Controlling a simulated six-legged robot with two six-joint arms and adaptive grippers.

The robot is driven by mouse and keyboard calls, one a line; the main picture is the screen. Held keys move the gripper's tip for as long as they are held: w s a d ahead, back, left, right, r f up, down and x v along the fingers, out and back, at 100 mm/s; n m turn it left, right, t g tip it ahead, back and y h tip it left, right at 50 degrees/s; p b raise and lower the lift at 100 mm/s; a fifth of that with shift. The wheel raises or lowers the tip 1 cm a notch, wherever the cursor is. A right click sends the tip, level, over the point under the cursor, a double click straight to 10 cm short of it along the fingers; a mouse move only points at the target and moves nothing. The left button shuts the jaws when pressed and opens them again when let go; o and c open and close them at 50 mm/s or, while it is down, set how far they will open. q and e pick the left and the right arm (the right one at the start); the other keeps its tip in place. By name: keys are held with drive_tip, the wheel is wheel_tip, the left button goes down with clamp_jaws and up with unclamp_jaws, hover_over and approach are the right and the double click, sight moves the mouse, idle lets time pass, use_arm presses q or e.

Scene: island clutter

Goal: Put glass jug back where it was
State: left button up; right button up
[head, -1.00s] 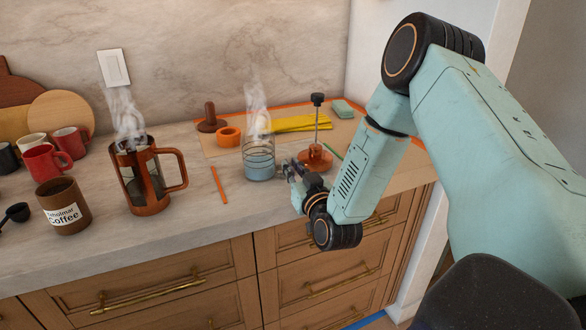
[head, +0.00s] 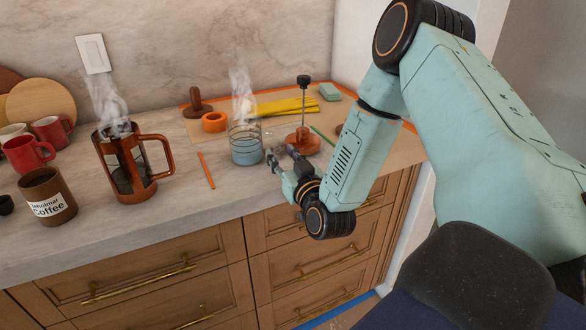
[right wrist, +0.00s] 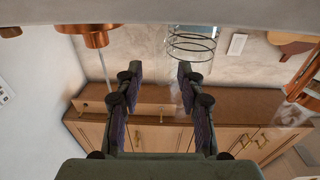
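The clear glass jug (head: 246,148), with dark rings and a pale bluish lower part, stands upright on the counter with steam above it. It also shows in the right wrist view (right wrist: 192,44), near the top edge. My right gripper (head: 281,156) is just right of and in front of the jug, apart from it. Its two fingers are spread with nothing between them, as the right wrist view (right wrist: 157,72) also shows. My left gripper is not in view.
A copper-framed press (head: 127,168) steams at left, beside a coffee tin (head: 47,197) and red mugs (head: 27,154). A copper lid with plunger rod (head: 303,138) stands close behind my right gripper. An orange stick (head: 206,170), orange ring (head: 214,122) and yellow strips (head: 285,106) lie nearby.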

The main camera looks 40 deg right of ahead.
drive_tip(key=v, duration=1)
drive_tip(key=shift+s, duration=0.2)
